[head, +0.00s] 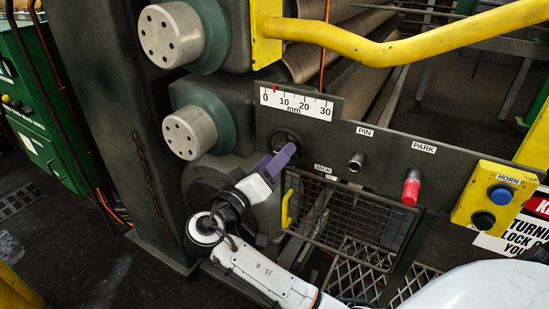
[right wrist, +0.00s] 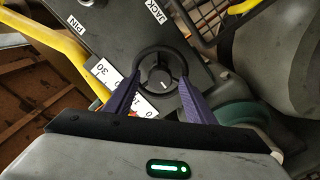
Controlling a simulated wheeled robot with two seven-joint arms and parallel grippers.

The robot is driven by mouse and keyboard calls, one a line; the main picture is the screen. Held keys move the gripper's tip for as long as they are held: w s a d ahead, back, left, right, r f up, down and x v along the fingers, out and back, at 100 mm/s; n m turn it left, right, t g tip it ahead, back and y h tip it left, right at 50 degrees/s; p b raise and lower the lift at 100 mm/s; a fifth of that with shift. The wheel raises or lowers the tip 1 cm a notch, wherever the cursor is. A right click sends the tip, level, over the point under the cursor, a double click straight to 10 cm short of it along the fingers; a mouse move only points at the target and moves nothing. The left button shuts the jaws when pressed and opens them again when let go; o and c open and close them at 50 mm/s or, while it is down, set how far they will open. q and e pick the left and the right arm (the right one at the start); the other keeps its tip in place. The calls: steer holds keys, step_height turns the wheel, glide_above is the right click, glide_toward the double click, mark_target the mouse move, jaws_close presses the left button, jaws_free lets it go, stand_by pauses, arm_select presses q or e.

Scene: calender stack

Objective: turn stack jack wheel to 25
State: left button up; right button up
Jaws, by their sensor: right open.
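The jack wheel (head: 284,133) is a black ring with a dark hub on the grey-green panel, partly hidden by my gripper in the head view. In the right wrist view the wheel (right wrist: 160,52) shows whole, with a small light mark on its hub. The white mm scale (head: 297,103) above it reads 0 to 30, and its red pointer (head: 274,89) stands between 0 and 10, near 5. My right gripper (head: 289,150) is open, its purple fingers (right wrist: 160,80) on either side of the wheel's rim; contact is unclear. My left gripper is not in view.
A PIN knob (head: 356,162) and a red PARK handle (head: 411,188) stick out to the right. A yellow box with a HORN button (head: 501,195) is farther right. A yellow rail (head: 400,48) crosses above. A mesh guard (head: 335,222) hangs below; steel-capped rollers (head: 187,133) are left.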

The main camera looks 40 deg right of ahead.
steer(key=c, duration=1.1)
steer(key=shift+o, duration=0.3)
steer(key=shift+n, duration=0.3)
steer(key=shift+n+p, duration=0.4)
steer(key=shift+n, duration=2.7)
steer(key=o, duration=1)
steer(key=shift+o, duration=0.2)
